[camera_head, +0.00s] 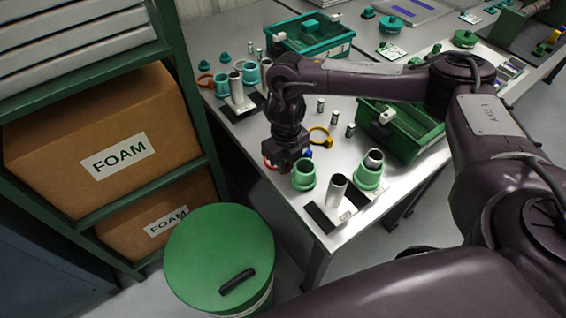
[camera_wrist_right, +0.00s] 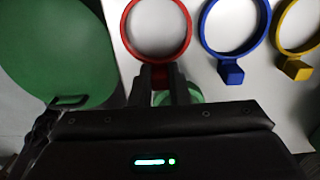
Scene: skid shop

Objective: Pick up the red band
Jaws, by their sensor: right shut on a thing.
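The red band (camera_wrist_right: 158,60) is a ring with a small tab, at the top centre of the right wrist view. My right gripper (camera_wrist_right: 159,82) is shut on its tab, with one finger on each side. In the head view only a little of a red band (camera_head: 267,163) shows beside my right gripper (camera_head: 290,167), at the table's near left edge. The gripper hides the rest. I cannot tell whether the band is clear of the table. My left gripper is not in view.
A blue band (camera_wrist_right: 232,51) and a yellow band (camera_wrist_right: 295,52) lie beside the red one. Green cups (camera_head: 304,174) and a metal tube (camera_head: 337,190) stand close by. A green-lidded drum (camera_head: 220,250) stands below the table edge, near a shelf of FOAM boxes (camera_head: 105,130).

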